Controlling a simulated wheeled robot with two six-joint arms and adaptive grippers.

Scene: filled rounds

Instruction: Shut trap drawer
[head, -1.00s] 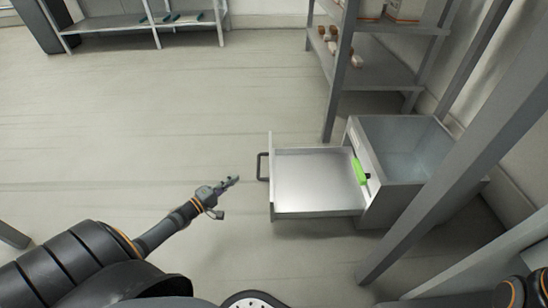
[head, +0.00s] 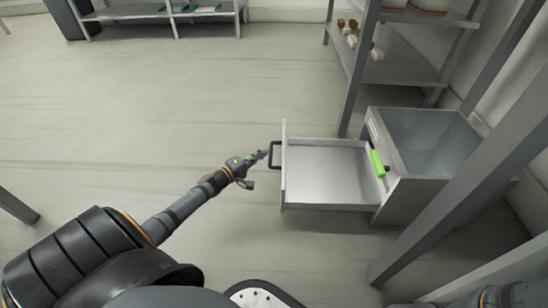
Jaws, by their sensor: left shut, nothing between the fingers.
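The trap drawer (head: 325,172) is a shallow grey metal tray pulled out to the left from a grey open-topped box (head: 408,188). Its dark handle (head: 272,157) is on the upright front panel at the left end. A bright green item (head: 377,164) is at the box end of the drawer; I cannot tell whether it is fixed there. My left gripper (head: 262,155) is shut and empty. Its tips are beside the handle on its left; I cannot tell whether they touch. My right gripper does not show.
A metal shelf rack (head: 400,58) holding several brown and white items stands behind the box. A grey post (head: 470,190) rises in front of the box on the right. A low shelf unit (head: 160,14) stands at the back left. The floor (head: 140,110) left of the drawer is clear.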

